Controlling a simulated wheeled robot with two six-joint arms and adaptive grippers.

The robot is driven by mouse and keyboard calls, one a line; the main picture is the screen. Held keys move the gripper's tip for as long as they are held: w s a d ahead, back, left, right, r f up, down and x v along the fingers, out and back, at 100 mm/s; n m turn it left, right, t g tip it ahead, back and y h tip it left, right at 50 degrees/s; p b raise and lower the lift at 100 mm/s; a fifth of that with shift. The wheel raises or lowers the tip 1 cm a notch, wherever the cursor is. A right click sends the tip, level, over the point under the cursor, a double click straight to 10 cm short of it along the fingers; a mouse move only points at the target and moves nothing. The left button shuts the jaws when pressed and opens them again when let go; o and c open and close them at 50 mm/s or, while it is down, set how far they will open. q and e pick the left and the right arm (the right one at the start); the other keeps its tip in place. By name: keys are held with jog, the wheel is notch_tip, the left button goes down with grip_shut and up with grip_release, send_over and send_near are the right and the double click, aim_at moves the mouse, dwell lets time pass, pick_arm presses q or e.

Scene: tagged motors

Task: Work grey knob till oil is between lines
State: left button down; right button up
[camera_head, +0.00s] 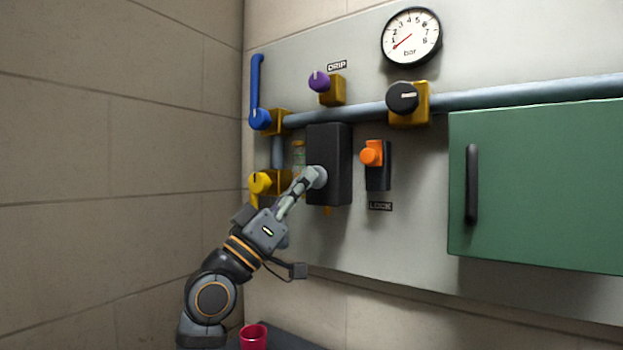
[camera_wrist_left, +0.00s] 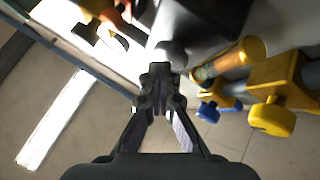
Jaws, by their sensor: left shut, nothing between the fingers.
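The grey knob (camera_head: 318,176) sits on the front of a black box (camera_head: 329,140) on the wall panel. My left gripper (camera_head: 307,181) is shut and empty, with its fingertips at the knob. In the left wrist view the knob (camera_wrist_left: 172,52) is just beyond the closed fingertips (camera_wrist_left: 160,72); I cannot tell whether they touch. A small sight glass with brass ends (camera_head: 299,156) is left of the box, partly hidden by it. In the left wrist view the glass (camera_wrist_left: 206,72) is seen edge-on in part; its oil level and lines are too small to read. My right gripper is not in view.
A blue lever (camera_head: 258,92), a yellow knob (camera_head: 260,183), a purple knob (camera_head: 319,82), a black knob (camera_head: 402,98) and an orange knob (camera_head: 371,154) surround the box. A gauge (camera_head: 411,37) is above, a green cabinet (camera_head: 540,185) right. A red cup (camera_head: 254,337) stands below.

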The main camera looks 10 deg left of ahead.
pick_arm(q)
jog(key=shift+w+d, duration=0.1)
jog(key=shift+w, duration=0.25)
dwell(0.6)
jog(key=shift+s+a+f, duration=0.1)
jog(key=shift+s+a, duration=0.1)
jog(key=shift+s, duration=0.4)
jog(key=shift+s+a, duration=0.15)
jog(key=shift+s, duration=0.45)
jog(key=s, duration=0.1)
jog(key=s+a, duration=0.1)
jog(key=s, duration=0.2)
jog(key=shift+s+a+p, duration=0.3)
jog(key=shift+s+a, duration=0.05)
dwell(0.3)
